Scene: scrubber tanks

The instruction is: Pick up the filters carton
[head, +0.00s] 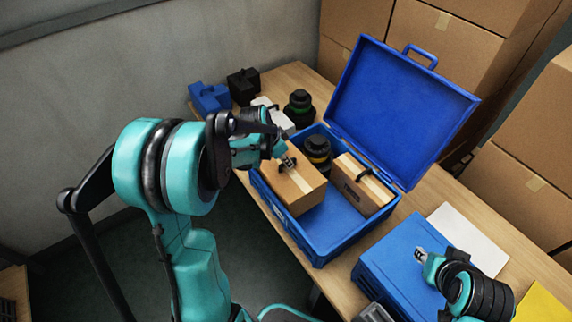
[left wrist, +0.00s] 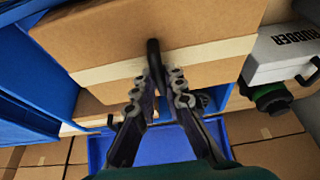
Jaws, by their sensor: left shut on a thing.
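My left gripper (head: 288,161) is shut on the black handle of a brown carton (head: 299,189) with a pale tape strip. The carton is at the left end of the open blue case (head: 333,246) and covers part of its rim, so it seems raised. No label shows on it. In the left wrist view the fingers (left wrist: 165,90) close around the handle, over the carton's taped face (left wrist: 150,42). A second brown carton (head: 353,190) with dark, hard-to-read lettering stands in the case. My right gripper (head: 421,255) is over a blue box; its jaws are too small to judge.
A black jar with a yellow band (head: 317,150) is in the case. A green-banded jar (head: 299,108), a white case (head: 270,105), and black and blue boxes (head: 210,97) stand behind. The blue lid (head: 398,110) stands open. A closed blue box (head: 400,268) is at right.

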